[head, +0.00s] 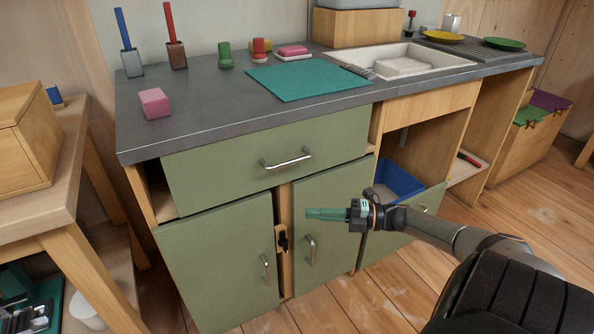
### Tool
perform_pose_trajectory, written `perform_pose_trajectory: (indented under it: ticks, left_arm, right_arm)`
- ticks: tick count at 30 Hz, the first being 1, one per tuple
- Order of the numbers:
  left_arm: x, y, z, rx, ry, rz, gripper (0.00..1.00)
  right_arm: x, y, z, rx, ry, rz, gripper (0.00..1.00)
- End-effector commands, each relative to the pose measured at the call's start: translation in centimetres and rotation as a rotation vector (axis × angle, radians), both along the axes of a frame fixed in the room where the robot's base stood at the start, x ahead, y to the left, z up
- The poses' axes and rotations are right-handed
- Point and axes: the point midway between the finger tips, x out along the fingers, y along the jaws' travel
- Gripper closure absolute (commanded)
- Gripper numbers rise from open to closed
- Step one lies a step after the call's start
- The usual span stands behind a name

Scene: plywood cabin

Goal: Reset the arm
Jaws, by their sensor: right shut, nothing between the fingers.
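My right gripper (310,213) is in the middle of the head view, its arm coming in from the lower right. Its teal fingers are shut with nothing between them, and they point left. It is in front of the green cabinet doors, with the right door (335,205) behind it. I cannot tell how far it is from the door. My left gripper and arm are not in view.
A green drawer (225,172) stands out from under the grey counter (205,110). A blue bin (398,179) sits in an open lower space behind my right forearm. A wooden side table (65,205) stands at the left. Floor shows at the lower middle.

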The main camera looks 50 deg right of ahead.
Motion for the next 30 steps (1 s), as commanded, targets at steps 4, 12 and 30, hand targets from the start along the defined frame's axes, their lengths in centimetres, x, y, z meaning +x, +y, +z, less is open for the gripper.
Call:
perform_pose_trajectory:
  ticks: [4, 12, 30]
  left_arm:
    - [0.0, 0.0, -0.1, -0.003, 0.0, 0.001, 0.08]
    - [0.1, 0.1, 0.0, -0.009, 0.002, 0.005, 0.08]
    - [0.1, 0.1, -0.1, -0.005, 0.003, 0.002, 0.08]
  right_arm:
    - [-0.7, -1.1, 0.0, 0.0, 0.0, 0.0, 1.0]
    - [-0.9, -1.4, 0.0, 0.0, 0.0, 0.001, 1.0]
    - [-2.9, 25.8, 5.0, 0.613, 0.11, 0.216, 1.0]
